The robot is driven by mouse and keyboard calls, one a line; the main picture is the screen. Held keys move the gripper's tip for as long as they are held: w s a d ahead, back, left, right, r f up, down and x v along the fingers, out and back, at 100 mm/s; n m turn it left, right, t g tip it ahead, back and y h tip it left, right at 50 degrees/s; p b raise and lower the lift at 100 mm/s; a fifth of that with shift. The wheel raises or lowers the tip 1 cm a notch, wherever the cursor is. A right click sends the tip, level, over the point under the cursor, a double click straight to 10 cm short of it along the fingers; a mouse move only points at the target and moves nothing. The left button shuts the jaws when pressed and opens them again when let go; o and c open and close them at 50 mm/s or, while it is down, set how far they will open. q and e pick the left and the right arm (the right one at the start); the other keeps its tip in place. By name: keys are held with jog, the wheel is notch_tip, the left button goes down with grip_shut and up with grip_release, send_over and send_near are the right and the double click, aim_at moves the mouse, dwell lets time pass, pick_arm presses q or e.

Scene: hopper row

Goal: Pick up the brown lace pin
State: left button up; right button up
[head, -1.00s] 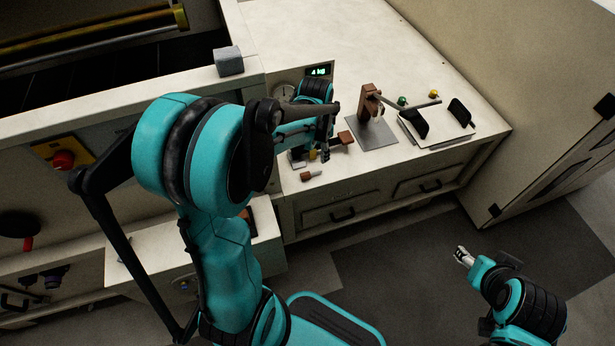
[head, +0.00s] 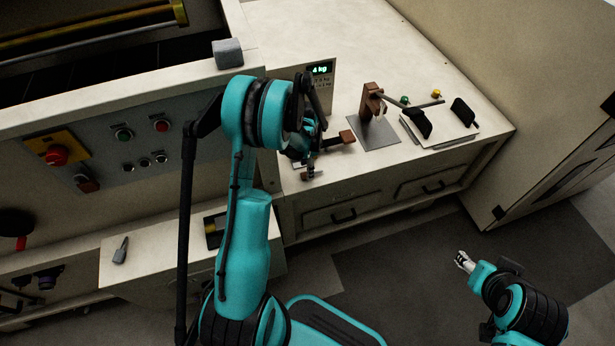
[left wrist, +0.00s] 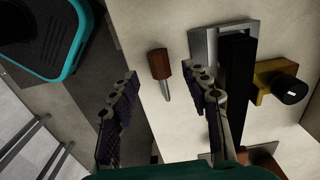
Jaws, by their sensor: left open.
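The brown lace pin (left wrist: 159,64) has a brown handle and a thin metal tip, and lies on the pale counter near its front edge in the left wrist view. My left gripper (left wrist: 160,80) is open and empty, with the pin showing between its fingertips in that view. I cannot tell how far the fingers are above the counter. In the head view my left gripper (head: 309,173) is at the counter's front edge and largely hides the pin. My right gripper (head: 464,261) is low over the floor at the right, and its fingers are too small to judge.
A metal bracket with a black bar (left wrist: 235,80) and a yellow block (left wrist: 273,80) with a black knob stand close beside the pin. Further right are a plate with a brown post (head: 371,103) and black paddles (head: 462,112). A grey block (head: 228,53) sits on the machine's ledge.

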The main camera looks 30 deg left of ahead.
pick_arm(q)
notch_tip(320, 180, down, 3)
jog(key=shift+f+b, duration=0.2)
jog(key=shift+b, duration=0.35)
jog(key=shift+r, duration=0.1)
grip_shut()
